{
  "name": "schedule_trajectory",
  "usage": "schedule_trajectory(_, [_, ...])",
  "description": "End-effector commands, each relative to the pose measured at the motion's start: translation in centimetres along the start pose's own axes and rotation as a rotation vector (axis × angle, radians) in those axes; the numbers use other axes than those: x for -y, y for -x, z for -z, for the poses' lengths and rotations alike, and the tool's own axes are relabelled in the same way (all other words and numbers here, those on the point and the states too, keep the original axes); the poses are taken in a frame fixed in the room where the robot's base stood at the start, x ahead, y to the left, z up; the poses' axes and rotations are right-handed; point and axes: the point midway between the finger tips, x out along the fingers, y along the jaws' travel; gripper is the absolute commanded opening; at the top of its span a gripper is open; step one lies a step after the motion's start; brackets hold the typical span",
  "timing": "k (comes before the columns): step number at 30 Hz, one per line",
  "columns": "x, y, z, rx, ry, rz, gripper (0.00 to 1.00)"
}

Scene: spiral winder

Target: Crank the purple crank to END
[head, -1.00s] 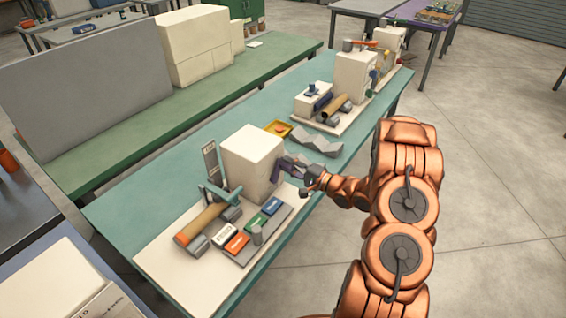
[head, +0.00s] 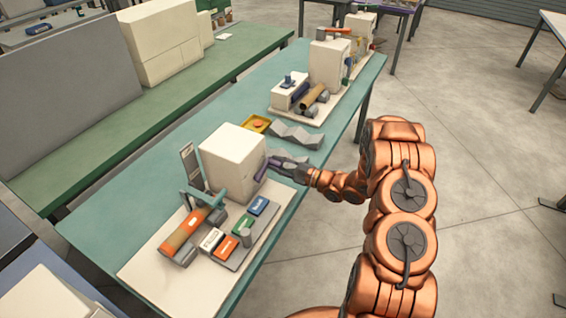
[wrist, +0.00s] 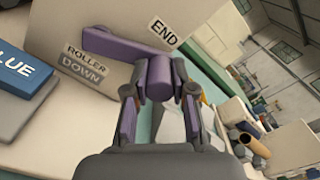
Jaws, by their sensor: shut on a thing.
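The purple crank (wrist: 112,45) is on the side of the white machine box (head: 232,155). In the wrist view its arm runs right from its pivot at the upper left to a round handle (wrist: 158,72). The END label (wrist: 163,32) is on the box just above the handle. My gripper (wrist: 160,88) has its two fingers on either side of the handle and is shut on it. In the head view my gripper (head: 285,170) is at the box's right side, and the crank (head: 264,166) is partly hidden by it.
A ROLLER DOWN label (wrist: 83,66) is below the crank arm. Blue, green, orange and white labelled blocks (head: 227,247) and a tan roller with orange (head: 184,232) are in front of the box. A grey zigzag piece (head: 297,136) and a yellow tray (head: 256,123) lie behind.

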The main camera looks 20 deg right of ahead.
Motion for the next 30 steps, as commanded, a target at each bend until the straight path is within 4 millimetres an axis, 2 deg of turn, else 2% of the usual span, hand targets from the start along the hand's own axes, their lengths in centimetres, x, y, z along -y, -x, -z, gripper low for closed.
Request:
schedule_trajectory(15, [-0.45, -0.09, 0.00, 0.002, -0.020, -0.007, 0.00])
schedule_trajectory(16, [-0.46, -0.09, 0.01, 0.002, -0.020, -0.007, 0.28])
schedule_trajectory(21, [-0.41, -0.16, -0.04, 0.004, -0.019, -0.007, 0.45])
schedule_trajectory(23, [-0.39, -0.19, -0.06, 0.004, -0.019, -0.007, 0.50])
schedule_trajectory(30, [-0.34, -0.23, -0.09, 0.005, -0.018, -0.006, 0.50])
